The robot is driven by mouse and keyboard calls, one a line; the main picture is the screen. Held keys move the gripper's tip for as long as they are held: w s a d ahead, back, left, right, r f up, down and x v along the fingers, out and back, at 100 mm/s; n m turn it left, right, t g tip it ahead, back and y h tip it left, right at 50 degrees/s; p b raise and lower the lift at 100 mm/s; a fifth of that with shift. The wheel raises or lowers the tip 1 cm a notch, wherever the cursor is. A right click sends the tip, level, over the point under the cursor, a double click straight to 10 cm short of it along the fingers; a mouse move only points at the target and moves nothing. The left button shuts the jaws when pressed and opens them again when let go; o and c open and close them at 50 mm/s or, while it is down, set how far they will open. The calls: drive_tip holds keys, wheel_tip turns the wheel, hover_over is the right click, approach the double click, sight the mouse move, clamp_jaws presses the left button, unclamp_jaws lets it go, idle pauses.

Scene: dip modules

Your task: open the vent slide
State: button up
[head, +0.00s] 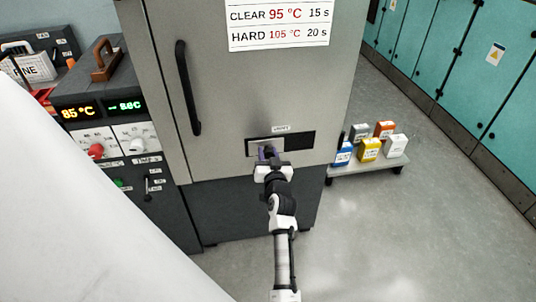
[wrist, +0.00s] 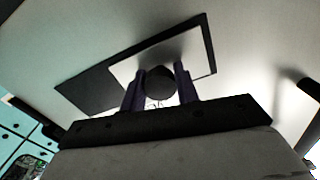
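The vent slide is a pale plate (head: 258,148) in a dark frame (head: 301,141) low on the grey cabinet door, under a small label. The plate covers the left part of the frame in the head view, and the right part is bare and dark. In the wrist view the plate (wrist: 190,57) bears a dark round knob (wrist: 160,84). My gripper (head: 266,154) is at the plate. In the wrist view its two purple fingers (wrist: 160,90) stand on either side of the knob and appear to touch it. The knob is mostly hidden in the head view.
A long black door handle (head: 188,88) is above and left of the vent. A control panel (head: 108,138) with displays and knobs stands left. A low shelf (head: 367,168) with several coloured containers is at right. Teal lockers (head: 470,80) line the far right, with open floor before them.

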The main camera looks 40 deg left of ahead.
clamp_jaws()
drive_tip(key=shift+w+d+f+b, duration=0.15)
drive_tip(key=shift+b, duration=0.2)
drive_tip(key=w+d+b, duration=0.3)
drive_tip(key=b, duration=0.1)
drive_tip(key=w+d+b, duration=0.3)
drive_tip(key=w+b, duration=0.1)
drive_tip(key=shift+w+d+b, duration=0.1)
drive_tip(key=shift+b, duration=0.3)
drive_tip(key=shift+w+d+r, duration=0.15)
drive_tip(key=shift+w+r, duration=0.05)
drive_tip(key=o, duration=0.8)
unclamp_jaws()
drive_tip(key=shift+w+d, duration=0.1)
drive_tip(key=shift+o, duration=0.3)
